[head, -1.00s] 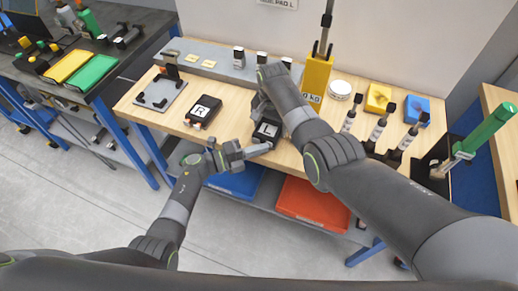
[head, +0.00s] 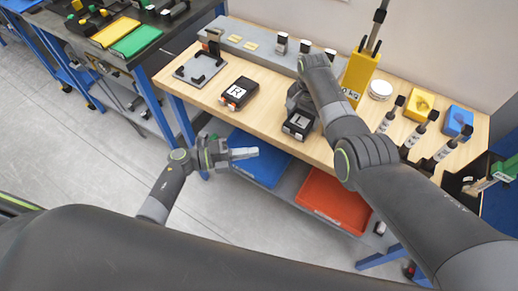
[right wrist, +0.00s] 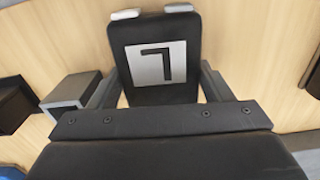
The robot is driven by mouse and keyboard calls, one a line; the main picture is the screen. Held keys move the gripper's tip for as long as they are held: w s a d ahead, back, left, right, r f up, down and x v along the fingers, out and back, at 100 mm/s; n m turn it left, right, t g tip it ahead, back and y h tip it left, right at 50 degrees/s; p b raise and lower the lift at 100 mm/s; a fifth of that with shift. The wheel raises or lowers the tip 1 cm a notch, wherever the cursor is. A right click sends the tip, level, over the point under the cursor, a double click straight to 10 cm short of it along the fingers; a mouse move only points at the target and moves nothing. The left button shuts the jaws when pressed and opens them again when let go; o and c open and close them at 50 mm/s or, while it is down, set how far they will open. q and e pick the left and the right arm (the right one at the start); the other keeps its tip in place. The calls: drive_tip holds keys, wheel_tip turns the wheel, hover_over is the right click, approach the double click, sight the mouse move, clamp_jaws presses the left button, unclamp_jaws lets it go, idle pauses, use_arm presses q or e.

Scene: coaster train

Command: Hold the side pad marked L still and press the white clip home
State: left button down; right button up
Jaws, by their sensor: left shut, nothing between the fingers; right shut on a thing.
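The side pad marked L (head: 299,123) is a black block with a white label, at the front edge of the wooden bench. My right gripper (head: 297,108) is shut on it; in the right wrist view the pad (right wrist: 150,93) sits between the two fingers. My left gripper (head: 243,154) is shut and empty, in front of the bench edge and apart from the pad.
The side pad marked R (head: 239,93) lies to the left on the bench, by a grey plate (head: 200,68). A yellow weight block (head: 358,76) stands behind my right arm. A blue bin (head: 262,165) and a red bin (head: 335,198) are below the bench.

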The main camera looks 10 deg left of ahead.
sight(304, 116)
drive_tip(key=shift+w+d, duration=0.1)
drive_tip(key=o, duration=1.3)
wheel_tip(304, 116, up, 12)
drive_tip(key=shift+f, duration=0.1)
